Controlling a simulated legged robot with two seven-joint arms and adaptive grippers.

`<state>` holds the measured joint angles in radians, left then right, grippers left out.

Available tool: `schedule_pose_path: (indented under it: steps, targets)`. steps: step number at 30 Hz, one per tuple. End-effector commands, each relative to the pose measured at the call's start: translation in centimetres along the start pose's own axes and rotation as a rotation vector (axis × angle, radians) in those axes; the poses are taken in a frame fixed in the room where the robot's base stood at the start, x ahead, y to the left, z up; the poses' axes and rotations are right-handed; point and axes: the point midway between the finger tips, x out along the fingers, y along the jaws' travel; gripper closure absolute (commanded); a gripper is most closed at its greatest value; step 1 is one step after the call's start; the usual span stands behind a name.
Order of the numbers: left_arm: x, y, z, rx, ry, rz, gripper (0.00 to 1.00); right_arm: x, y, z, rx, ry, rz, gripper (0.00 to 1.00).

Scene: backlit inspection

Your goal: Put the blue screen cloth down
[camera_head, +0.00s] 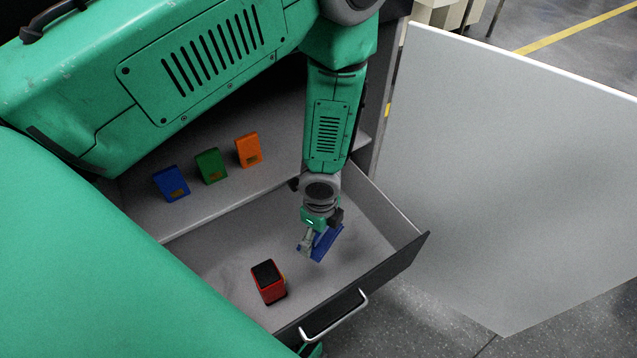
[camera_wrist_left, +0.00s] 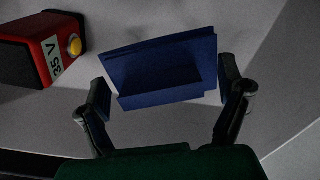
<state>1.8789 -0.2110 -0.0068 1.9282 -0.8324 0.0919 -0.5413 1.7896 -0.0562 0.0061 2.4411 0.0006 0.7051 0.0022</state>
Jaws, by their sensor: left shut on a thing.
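The blue screen cloth (camera_head: 329,240) is a folded, flat dark-blue piece in the open drawer, right of its middle. My left gripper (camera_head: 309,238) reaches down from above and is shut on it. In the left wrist view, the cloth (camera_wrist_left: 160,72) spans between the two fingers of my left gripper (camera_wrist_left: 164,80), one at each end. I cannot tell whether the cloth touches the drawer floor. My right gripper is not in view.
A red and black box (camera_head: 268,281) stands in the drawer (camera_head: 345,277), left of the cloth. Blue (camera_head: 171,184), green (camera_head: 211,166) and orange (camera_head: 248,150) boxes stand on the shelf behind. A large pale panel (camera_head: 510,170) is to the right.

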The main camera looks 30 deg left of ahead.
Motion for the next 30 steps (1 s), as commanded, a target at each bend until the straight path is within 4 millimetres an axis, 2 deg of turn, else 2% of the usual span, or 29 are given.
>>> schedule_pose_path:
  steps: [1,7,14,22,30]
  targets:
    - [2.1,0.3,0.1,-0.003,-0.002,0.008,0.32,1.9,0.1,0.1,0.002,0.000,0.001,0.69]
    - [5.5,0.3,0.0,-0.002,-0.003,0.006,0.32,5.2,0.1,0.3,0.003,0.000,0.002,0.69]
    - [6.6,0.3,0.2,-0.002,0.002,0.004,0.32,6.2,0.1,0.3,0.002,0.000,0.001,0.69]
    - [9.8,0.3,0.0,-0.001,-0.002,0.005,0.32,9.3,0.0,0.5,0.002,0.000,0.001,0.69]
    - [9.8,0.3,-0.1,-0.001,-0.002,0.004,0.36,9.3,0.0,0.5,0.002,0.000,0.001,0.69]
